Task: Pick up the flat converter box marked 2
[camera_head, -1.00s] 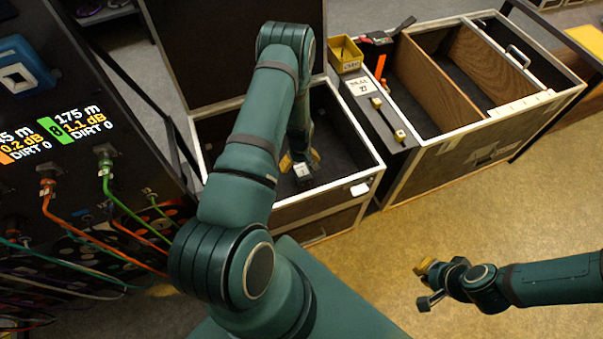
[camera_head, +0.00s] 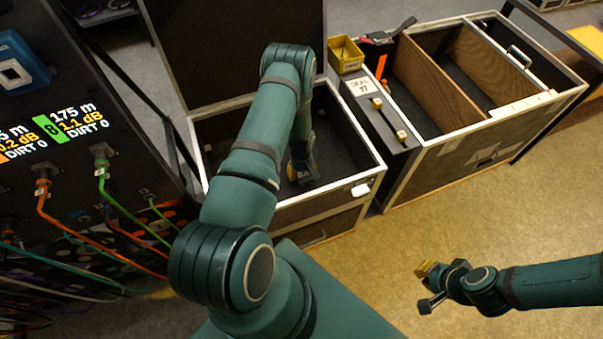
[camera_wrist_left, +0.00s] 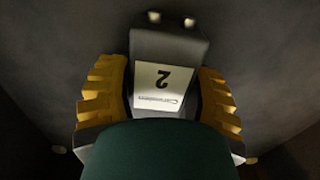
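The flat converter box marked 2 (camera_wrist_left: 168,45) is a dark box with a white label. In the left wrist view it lies between the yellow fingers of my left gripper (camera_wrist_left: 165,95), which sit close against both its sides with no clear gap. In the head view my left gripper (camera_head: 301,174) reaches down into the open case, and the box is mostly hidden by it. My right gripper (camera_head: 430,287) hangs over the bare floor with nothing seen in it; its finger gap is unclear.
The open black case (camera_head: 372,180) has pale rims around my left gripper. A second case (camera_head: 425,170) with wooden dividers stands at right; a yellow bin (camera_head: 345,55) sits near it. A rack with green and orange cables (camera_head: 105,165) is at left. Floor at lower right is clear.

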